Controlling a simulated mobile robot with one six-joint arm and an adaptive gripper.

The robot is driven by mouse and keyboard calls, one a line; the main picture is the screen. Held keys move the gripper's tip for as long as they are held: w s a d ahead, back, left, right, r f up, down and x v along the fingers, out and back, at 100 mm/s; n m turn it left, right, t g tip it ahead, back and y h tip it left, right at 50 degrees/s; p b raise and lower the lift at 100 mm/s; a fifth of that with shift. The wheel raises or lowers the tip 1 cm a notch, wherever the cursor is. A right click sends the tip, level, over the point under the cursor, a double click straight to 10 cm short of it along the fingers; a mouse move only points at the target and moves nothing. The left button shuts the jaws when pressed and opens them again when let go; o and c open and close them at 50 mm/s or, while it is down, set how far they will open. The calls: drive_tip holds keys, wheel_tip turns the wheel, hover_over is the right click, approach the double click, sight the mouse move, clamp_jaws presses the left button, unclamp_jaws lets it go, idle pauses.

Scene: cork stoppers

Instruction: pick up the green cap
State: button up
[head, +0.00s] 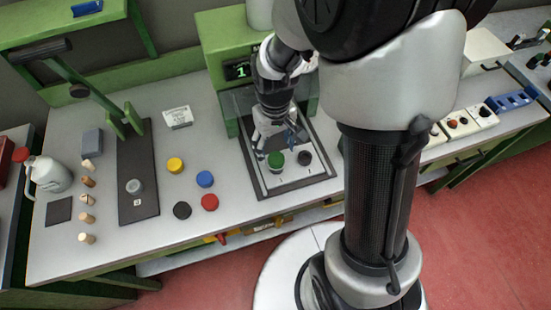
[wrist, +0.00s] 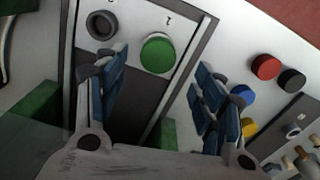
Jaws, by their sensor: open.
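The green cap (head: 275,160) sits on a light panel inside a dark frame on the bench, beside a dark round cap (head: 304,158). In the wrist view the green cap (wrist: 158,53) lies just beyond the fingertips, near the numeral 1, with the dark cap (wrist: 101,26) to its left. My gripper (head: 276,138) is above and slightly behind the green cap in the head view. In the wrist view my gripper (wrist: 155,85) shows its blue-padded fingers spread apart with nothing between them. The green cap is apart from both fingers.
Yellow (head: 175,165), blue (head: 205,179), red (head: 209,202) and black (head: 182,210) caps lie on the bench left of the frame. A green machine with a display (head: 238,70) stands behind. Several corks (head: 88,182) and a lever press (head: 137,200) are farther left.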

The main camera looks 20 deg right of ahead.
sight(276, 157)
drive_tip(key=shift+d+f+b, duration=0.15)
drive_tip(key=shift+f+b, duration=1)
drive_tip(key=shift+f, duration=1.6)
drive_tip(key=shift+r, duration=0.1)
drive_tip(key=shift+c, duration=0.4)
drive_tip(key=c, duration=0.8)
